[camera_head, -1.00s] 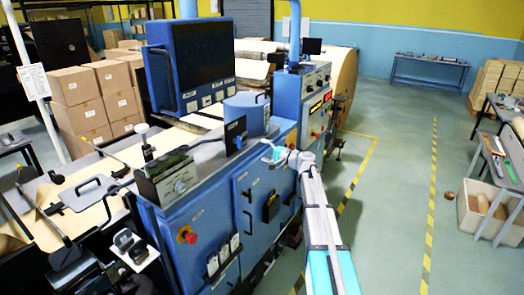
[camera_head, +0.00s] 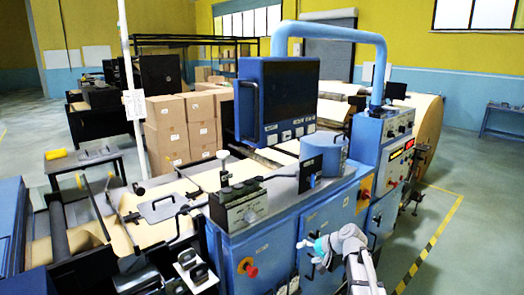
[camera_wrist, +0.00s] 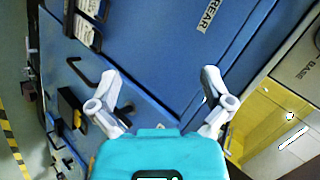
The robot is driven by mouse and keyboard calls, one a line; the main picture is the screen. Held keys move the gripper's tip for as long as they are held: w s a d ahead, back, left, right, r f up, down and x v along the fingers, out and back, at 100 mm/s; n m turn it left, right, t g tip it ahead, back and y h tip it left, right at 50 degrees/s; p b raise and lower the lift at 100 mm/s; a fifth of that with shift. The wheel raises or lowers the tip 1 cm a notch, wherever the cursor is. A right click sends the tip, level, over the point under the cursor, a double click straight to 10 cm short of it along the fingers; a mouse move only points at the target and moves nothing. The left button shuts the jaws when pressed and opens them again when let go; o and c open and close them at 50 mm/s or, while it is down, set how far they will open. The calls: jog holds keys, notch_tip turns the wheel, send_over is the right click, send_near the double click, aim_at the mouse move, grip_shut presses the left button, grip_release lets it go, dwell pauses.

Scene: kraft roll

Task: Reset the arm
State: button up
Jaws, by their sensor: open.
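My gripper (camera_wrist: 160,105) is open in the wrist view, its two grey fingers spread apart with nothing between them. Behind the fingers is the blue side of the machine, with a dark handle and a "REAR" label. In the head view my gripper (camera_head: 318,250) shows low at right of centre, in front of the blue machine cabinet (camera_head: 272,243). From this angle I cannot tell how far it is from the panel.
A monitor (camera_head: 285,98) and a control cabinet (camera_head: 393,135) stand on the machine. Stacked cartons (camera_head: 166,125) are behind it. A large kraft roll (camera_head: 428,130) is at the right. Open floor (camera_head: 485,200) with a yellow-black line lies at the far right.

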jog(key=s+f+n+g+h+b, duration=0.1)
jog(key=s+f+h, duration=0.3)
jog(key=s, duration=0.6)
jog(key=s+d+f+n+g+h+b, duration=0.1)
jog(key=s+f+g+h, duration=0.3)
jog(key=s, duration=0.6)
jog(key=shift+s+d+f+n, duration=0.15)
jog(key=shift+d+f+n, duration=0.1)
jog(key=shift+f+n, duration=0.35)
